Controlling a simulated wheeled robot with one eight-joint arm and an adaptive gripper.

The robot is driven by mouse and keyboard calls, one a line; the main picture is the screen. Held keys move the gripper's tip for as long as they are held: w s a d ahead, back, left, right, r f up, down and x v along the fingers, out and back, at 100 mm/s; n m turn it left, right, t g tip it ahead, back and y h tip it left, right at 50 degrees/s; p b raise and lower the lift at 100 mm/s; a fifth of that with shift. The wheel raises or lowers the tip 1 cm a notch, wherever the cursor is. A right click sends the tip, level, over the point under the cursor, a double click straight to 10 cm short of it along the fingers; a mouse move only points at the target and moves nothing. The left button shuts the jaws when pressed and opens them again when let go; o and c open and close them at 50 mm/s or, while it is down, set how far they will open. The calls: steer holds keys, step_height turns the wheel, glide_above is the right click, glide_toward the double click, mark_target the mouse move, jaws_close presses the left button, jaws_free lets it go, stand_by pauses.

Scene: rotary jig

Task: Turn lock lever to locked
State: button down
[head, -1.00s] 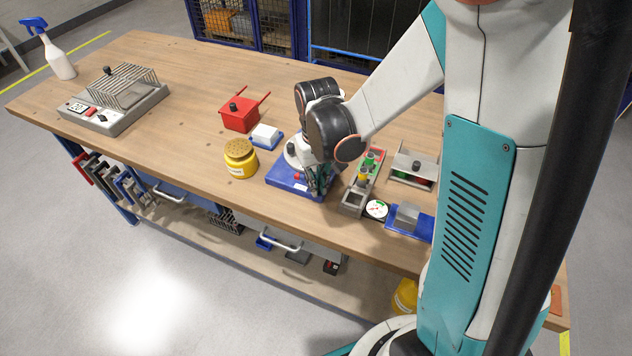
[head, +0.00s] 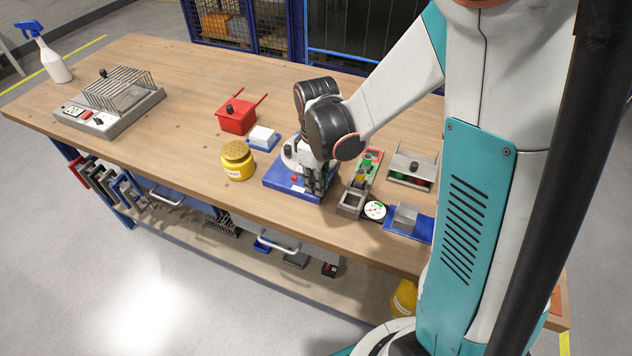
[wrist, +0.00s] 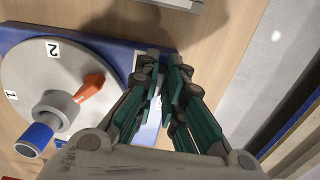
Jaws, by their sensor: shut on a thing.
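The rotary jig has a blue base (head: 282,186) on the bench, also in the wrist view (wrist: 110,47). Its round grey dial (wrist: 30,75) bears the numbers 1 and 2, a grey hub with a blue knob (wrist: 36,138) and an orange-red pointed piece (wrist: 90,88). My gripper (head: 315,188) points down at the right side of the blue base. In the wrist view its green fingers (wrist: 164,78) are close together beside the dial, apart from the orange-red piece. They are shut on a small part, apparently the lock lever, which they largely hide. Its position cannot be read.
Close right of my gripper are a grey rack with coloured pieces (head: 367,170), a round gauge (head: 375,211) and a blue fixture (head: 425,223). A yellow tin (head: 237,162) and red box (head: 237,117) stand to the left.

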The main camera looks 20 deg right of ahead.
steer(key=shift+n, duration=0.3)
steer(key=c, duration=1.7)
jaws_free()
step_height(320, 180, up, 12)
